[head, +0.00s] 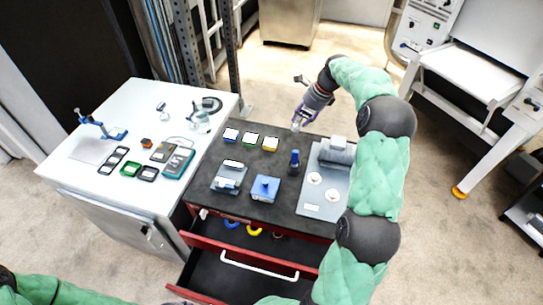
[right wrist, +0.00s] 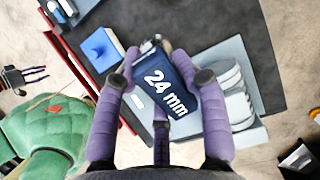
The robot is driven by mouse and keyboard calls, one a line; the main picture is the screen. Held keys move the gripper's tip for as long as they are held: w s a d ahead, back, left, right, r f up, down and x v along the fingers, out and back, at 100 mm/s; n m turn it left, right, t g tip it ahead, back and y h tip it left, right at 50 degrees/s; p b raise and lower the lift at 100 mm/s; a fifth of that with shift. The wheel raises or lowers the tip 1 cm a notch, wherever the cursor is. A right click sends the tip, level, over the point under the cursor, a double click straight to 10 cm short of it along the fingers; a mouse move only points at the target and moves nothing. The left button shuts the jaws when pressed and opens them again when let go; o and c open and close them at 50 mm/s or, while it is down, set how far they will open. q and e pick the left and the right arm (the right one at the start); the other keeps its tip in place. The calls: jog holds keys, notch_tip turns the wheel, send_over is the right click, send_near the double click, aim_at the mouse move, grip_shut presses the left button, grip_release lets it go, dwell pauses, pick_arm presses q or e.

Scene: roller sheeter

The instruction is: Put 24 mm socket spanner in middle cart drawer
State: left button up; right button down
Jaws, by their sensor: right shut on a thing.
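My right gripper (head: 299,122) is above the far part of the tool cart's dark top (head: 225,205). In the right wrist view its fingers (right wrist: 163,78) are shut on the 24 mm socket spanner (right wrist: 168,92), a dark blue body with a white "24 mm" label. Its metal end is partly hidden. Red-fronted drawers show at the cart's near side. An upper one (head: 275,256) with a white handle is partly open, with blue and yellow rings inside. A lower one (head: 225,278) is pulled out with a bare black interior.
A white cabinet (head: 75,170) adjoins at left.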

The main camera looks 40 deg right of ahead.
jog(key=shift+w, duration=0.2)
jog(key=shift+s+f+b, duration=0.2)
jog(key=shift+f+b, duration=0.7)
jog(key=shift+f, duration=7.9)
jog(key=shift+r, duration=0.1)
jog(key=c, duration=1.2)
grip_release()
jog(key=shift+f, duration=0.2)
jog(key=o, duration=0.5)
jog(key=shift+o, duration=0.2)
